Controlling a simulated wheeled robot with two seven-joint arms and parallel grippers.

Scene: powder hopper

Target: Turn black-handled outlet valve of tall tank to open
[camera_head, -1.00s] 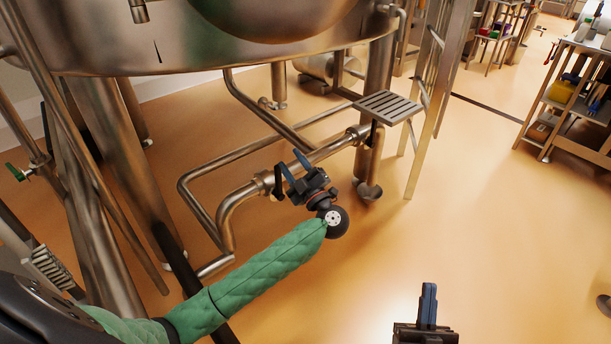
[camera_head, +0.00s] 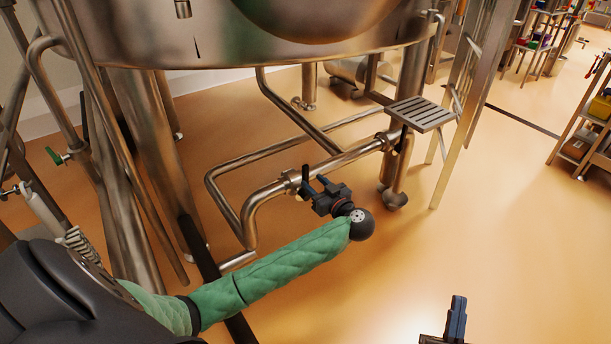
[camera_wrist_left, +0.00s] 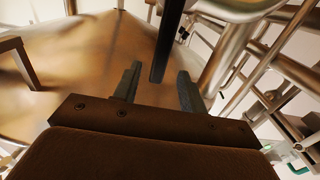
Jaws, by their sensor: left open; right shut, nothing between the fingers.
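The tall tank (camera_head: 290,50) stands at the top of the head view on metal legs. A horizontal outlet pipe (camera_head: 270,192) runs below it. The black valve handle (camera_head: 305,173) sticks up from this pipe beside my left gripper (camera_head: 316,185). In the left wrist view the handle shows as a dark bar (camera_wrist_left: 168,45) coming down between the fingers of my left gripper (camera_wrist_left: 160,83), which is open. Clear gaps show on both sides of the bar. The valve body is partly hidden by my gripper. My right gripper (camera_head: 457,312) is shut and empty over the floor at bottom right.
A slatted metal step (camera_head: 422,113) and ladder rails (camera_head: 465,90) stand right of the pipe. A tank leg (camera_head: 145,150) is at left, near a green-handled valve (camera_head: 57,156). Shelving (camera_head: 590,130) is at far right. The floor (camera_head: 500,220) between is clear.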

